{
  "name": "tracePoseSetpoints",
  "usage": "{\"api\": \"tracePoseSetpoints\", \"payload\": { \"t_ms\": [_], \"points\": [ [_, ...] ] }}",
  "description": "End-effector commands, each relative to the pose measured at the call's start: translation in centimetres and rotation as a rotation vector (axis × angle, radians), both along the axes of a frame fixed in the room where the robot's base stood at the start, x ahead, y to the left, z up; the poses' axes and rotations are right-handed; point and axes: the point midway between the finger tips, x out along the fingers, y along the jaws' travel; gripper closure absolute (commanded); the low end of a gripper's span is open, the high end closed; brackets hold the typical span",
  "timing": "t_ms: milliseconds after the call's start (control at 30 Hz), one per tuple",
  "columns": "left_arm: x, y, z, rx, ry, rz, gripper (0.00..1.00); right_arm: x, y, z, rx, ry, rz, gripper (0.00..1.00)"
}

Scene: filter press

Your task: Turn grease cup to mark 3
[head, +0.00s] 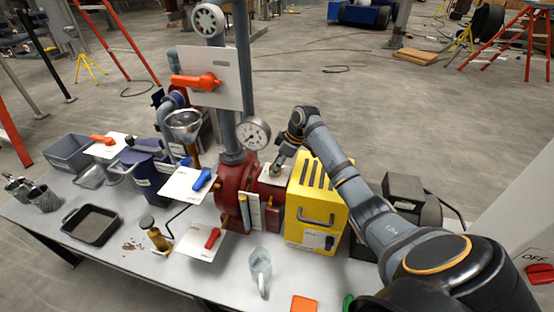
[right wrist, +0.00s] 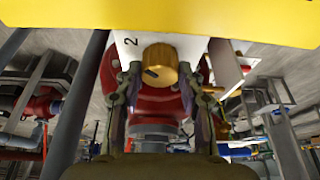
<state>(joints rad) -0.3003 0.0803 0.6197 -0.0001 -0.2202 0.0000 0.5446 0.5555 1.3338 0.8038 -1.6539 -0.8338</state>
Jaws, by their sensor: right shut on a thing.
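The grease cup is a round brass knob (right wrist: 160,64) in front of a white dial plate (right wrist: 126,46), seen in the right wrist view. A dark line on the knob points to the lower left. The numeral 2 shows on the plate to the knob's upper left; no mark 3 can be seen. My right gripper (right wrist: 158,74) has a finger on each side of the knob and is shut on it. In the head view my right gripper (head: 277,169) reaches down over the white plate (head: 268,179), hiding the knob. My left gripper is not in view.
A yellow slotted box (head: 322,190) stands close to the right of the gripper and crosses the top of the wrist view. The red press body (head: 232,190), a pressure gauge (head: 254,134) and a pipe are close on the left.

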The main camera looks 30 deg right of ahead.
Motion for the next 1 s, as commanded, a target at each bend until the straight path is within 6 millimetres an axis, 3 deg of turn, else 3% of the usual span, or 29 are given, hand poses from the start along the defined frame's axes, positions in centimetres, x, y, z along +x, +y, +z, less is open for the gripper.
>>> {"api": "tracePoseSetpoints", "payload": {
  "t_ms": [33,100,500,1000],
  "points": [
    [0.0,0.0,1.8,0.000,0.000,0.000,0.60,-0.1,0.1,0.8,0.000,0.003,-0.037,0.93],
    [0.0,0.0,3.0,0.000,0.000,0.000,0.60,-0.2,0.2,0.9,0.001,0.004,-0.102,0.93],
    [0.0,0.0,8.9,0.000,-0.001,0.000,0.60,-0.2,0.4,0.7,0.001,0.001,-0.459,0.93],
    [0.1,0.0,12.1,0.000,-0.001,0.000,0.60,-0.1,0.4,0.3,0.000,-0.001,-0.702,0.93]
  ]
}}
